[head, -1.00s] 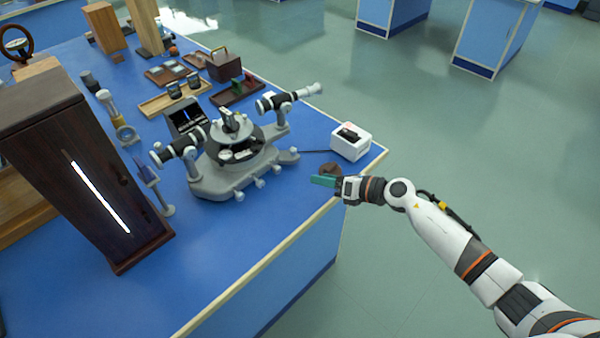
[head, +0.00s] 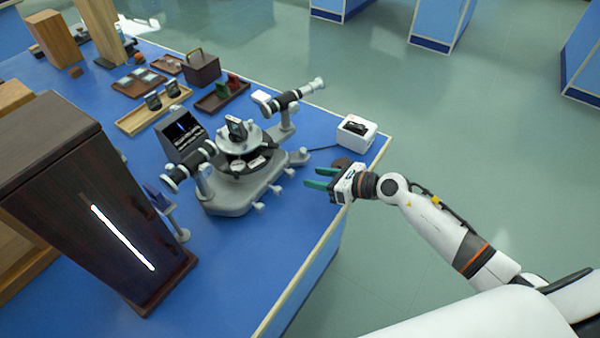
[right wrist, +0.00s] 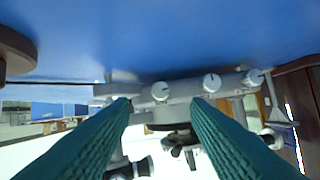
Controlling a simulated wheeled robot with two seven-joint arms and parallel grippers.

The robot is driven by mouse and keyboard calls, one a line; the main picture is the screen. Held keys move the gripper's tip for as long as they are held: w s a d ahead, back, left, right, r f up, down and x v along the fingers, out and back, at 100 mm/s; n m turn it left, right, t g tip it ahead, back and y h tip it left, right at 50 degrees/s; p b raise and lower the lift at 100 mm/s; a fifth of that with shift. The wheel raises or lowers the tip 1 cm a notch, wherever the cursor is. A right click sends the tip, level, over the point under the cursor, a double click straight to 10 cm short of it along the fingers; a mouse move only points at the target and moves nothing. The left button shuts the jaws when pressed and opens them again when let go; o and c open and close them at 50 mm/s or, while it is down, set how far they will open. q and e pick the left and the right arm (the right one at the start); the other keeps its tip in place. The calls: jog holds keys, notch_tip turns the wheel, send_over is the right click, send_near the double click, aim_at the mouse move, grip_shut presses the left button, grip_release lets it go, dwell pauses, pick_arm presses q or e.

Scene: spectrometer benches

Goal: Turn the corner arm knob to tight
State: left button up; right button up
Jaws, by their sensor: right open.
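The spectrometer (head: 240,195) stands on the blue bench, a grey base with a round table and two black-and-white tubes. Small pale knobs line its near side: a left one (head: 259,207), a middle one (head: 275,190) and a right one (head: 290,172). In the right wrist view, three white knobs with dark marks show, the middle one (right wrist: 212,83) lying beyond the fingertips. I cannot tell which is the corner arm knob. My right gripper (head: 311,177) is open and empty, its green fingers pointing at the base, apart from the knobs. My left gripper is out of view.
A white box (head: 356,133) with a cable sits at the bench's right corner, near a brown round object (head: 341,163). A dark wooden cabinet (head: 90,190) with a lit slit stands at left. Bare blue bench (head: 240,265) lies in front of the spectrometer.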

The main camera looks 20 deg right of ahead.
aim_at(293, 174)
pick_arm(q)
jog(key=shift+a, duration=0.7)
pick_arm(e)
jog(key=x, duration=0.6)
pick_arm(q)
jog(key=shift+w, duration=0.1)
pick_arm(e)
grip_shut()
jog(key=shift+d+m+b, duration=0.1)
jog(key=shift+m+b, duration=0.25)
jog(key=shift+m, duration=0.05)
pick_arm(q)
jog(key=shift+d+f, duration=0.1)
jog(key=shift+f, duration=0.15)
pick_arm(e)
grip_release()
